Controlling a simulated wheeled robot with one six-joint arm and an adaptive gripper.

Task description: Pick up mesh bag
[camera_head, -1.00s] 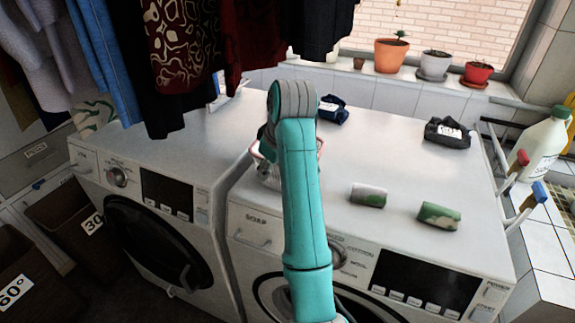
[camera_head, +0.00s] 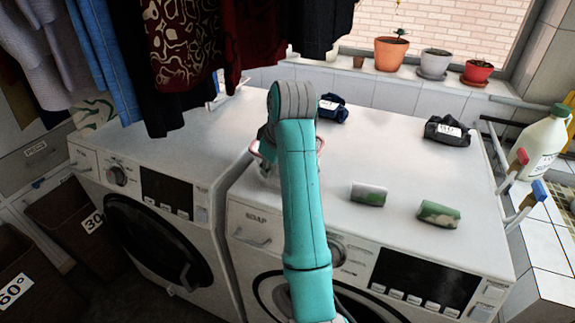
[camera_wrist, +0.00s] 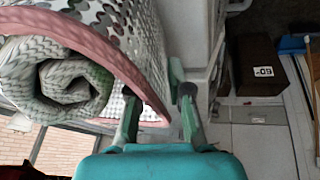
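A perforated silvery holder with a pink rim (camera_wrist: 85,38), which looks like the mesh bag, fills the upper left of the wrist view. A rolled patterned cloth (camera_wrist: 62,82) sits inside it. In the head view, part of the holder (camera_head: 263,168) shows beside my arm on the washing machine top; the rest is hidden. My gripper (camera_wrist: 158,90) has its two fingers apart, with the lower end of the pink rim between them. I cannot tell whether either finger touches it.
Two green-and-grey rolls (camera_head: 368,194) (camera_head: 439,214) lie on the right machine top. A dark blue bundle (camera_head: 333,108) and a black bundle (camera_head: 447,131) lie farther back. A white bottle (camera_head: 541,145) stands at the right. Clothes (camera_head: 180,50) hang above the left machine.

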